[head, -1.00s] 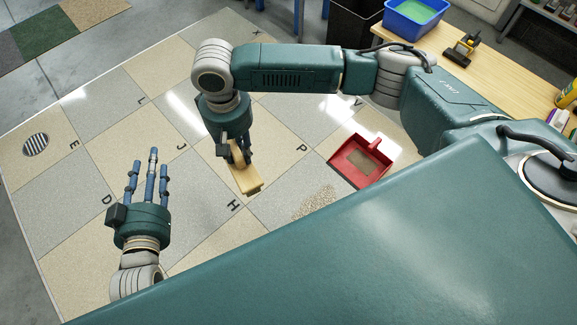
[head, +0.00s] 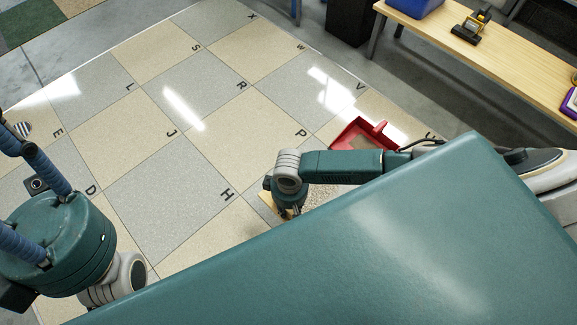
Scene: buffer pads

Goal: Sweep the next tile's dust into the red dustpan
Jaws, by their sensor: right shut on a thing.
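A patch of pale grainy dust (head: 322,196) lies on a grey tile below the pan, partly hidden by my arm and body. My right gripper (head: 286,211) points down just left of the dust, shut on a wooden brush (head: 267,202). Only a light wooden edge of the brush shows, so I cannot tell whether it touches the floor. My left gripper (head: 40,195) is at the left edge, fingers spread and empty.
Lettered grey and tan tiles (head: 150,205) lie clear between my arms. A wooden table (head: 500,58) at upper right bears a blue bin (head: 415,7) and a yellow-black object (head: 471,29). A black bin (head: 350,22) stands beside it.

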